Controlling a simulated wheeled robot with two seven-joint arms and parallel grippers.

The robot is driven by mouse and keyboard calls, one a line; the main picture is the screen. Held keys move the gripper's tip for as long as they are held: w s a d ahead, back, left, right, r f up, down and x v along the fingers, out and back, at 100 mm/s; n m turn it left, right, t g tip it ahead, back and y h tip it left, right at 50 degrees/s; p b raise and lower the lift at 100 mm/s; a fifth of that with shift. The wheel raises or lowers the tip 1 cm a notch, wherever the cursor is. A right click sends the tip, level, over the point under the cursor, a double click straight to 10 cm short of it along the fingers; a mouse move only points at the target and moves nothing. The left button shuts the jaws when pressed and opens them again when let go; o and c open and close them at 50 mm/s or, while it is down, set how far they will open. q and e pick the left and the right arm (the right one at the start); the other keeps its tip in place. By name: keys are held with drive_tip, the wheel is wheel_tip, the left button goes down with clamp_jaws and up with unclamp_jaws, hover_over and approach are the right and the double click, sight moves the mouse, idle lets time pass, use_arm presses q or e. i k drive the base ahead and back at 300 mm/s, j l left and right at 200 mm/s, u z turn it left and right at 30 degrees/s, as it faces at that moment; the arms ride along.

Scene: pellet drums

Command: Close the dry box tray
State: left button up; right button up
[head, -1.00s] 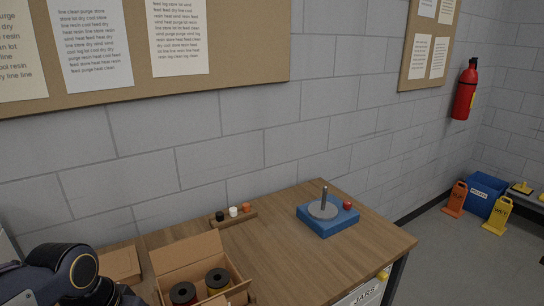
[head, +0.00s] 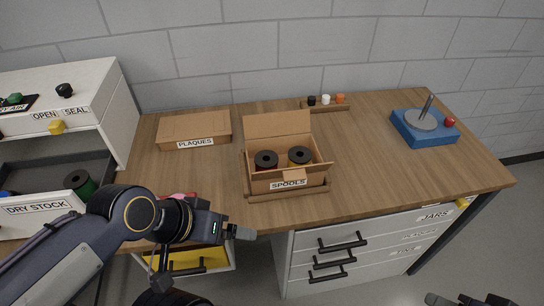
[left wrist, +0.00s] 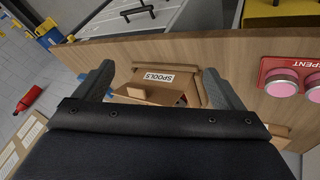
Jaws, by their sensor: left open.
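The dry box (head: 95,85) is a white cabinet at the left of the head view, marked OPEN and SEAL. Its tray (head: 45,225), with a white front labelled DRY STOCK, stands pulled out below it. A dark green spool (head: 78,184) and a blue item (head: 8,194) are in the tray. My left gripper (head: 243,233) is right of the tray front, over the desk's front edge, apart from the tray. In the left wrist view its fingers (left wrist: 158,85) are spread and empty. Dark tips at the bottom right edge look like my right gripper (head: 468,300), mostly cut off.
A SPOOLS carton (head: 270,184) with two spools stands mid-desk, a PLAQUES box (head: 195,128) behind left. A blue stand (head: 410,130) is at right. A yellow-lined drawer (head: 190,259) is open below my arm. A red SPENT tray (left wrist: 285,68) holds pink jars.

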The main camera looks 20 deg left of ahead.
sight(41, 197)
drive_tip(key=u, duration=2.65)
drive_tip(key=i+j+u, duration=0.15)
drive_tip(key=i+j, duration=0.45)
drive_tip(key=i+u, duration=0.05)
drive_tip(key=i, duration=0.05)
